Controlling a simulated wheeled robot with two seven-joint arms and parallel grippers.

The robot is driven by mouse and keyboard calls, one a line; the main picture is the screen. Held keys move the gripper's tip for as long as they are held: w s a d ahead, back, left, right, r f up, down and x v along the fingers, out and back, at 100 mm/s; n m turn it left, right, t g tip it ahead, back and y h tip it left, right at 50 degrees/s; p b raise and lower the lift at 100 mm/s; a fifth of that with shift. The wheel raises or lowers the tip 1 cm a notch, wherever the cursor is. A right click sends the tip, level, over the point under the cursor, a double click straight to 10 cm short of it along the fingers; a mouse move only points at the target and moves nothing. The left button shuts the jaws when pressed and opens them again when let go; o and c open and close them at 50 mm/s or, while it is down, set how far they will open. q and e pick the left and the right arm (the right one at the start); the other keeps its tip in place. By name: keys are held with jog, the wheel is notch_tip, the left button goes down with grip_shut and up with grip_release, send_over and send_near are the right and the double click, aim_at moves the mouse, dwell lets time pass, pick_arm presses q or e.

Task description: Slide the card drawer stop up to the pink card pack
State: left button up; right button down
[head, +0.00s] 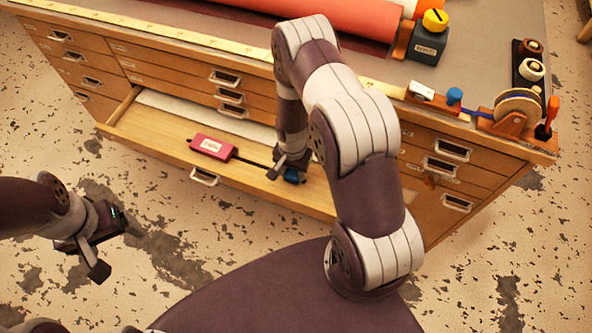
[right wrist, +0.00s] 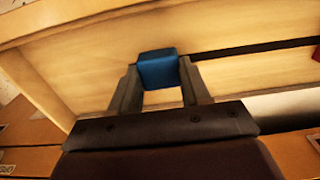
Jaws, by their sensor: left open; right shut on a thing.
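The pink card pack (head: 212,147) lies in the open drawer (head: 150,138), left of my right gripper, at one end of a thin black rail (head: 254,162). Its edge shows at the far right of the right wrist view (right wrist: 317,54). The card drawer stop is a blue block (head: 291,176) at the right part of the rail, apart from the pack. My right gripper (right wrist: 158,78) is shut on the stop, a finger on each side; its arm partly hides the stop in the head view. My left gripper (head: 95,250) is open and empty over the floor at left.
The drawer's front wall with its metal handle (head: 205,177) is on the near side. A white sheet (head: 200,115) lies at the drawer's back. The cabinet top above holds a red roll (head: 330,15), a yellow-knobbed box (head: 429,45) and a tape dispenser (head: 517,108).

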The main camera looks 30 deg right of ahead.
aim_at(254, 164)
jog(key=w+a+b, duration=0.1)
jog(key=w+a, duration=0.1)
jog(key=w, duration=0.1)
jog(key=w+a+b, duration=0.1)
jog(key=w+a, duration=0.2)
jog(key=w+a+b, duration=0.1)
jog(key=w+a, duration=0.2)
jog(key=shift+w+f, duration=0.15)
jog(key=shift+w+a, duration=0.2)
jog(key=c, duration=0.5)
grip_release()
jog(key=shift+r, duration=0.2)
notch_tip(254, 164, up, 13)
jog(key=shift+f, duration=0.2)
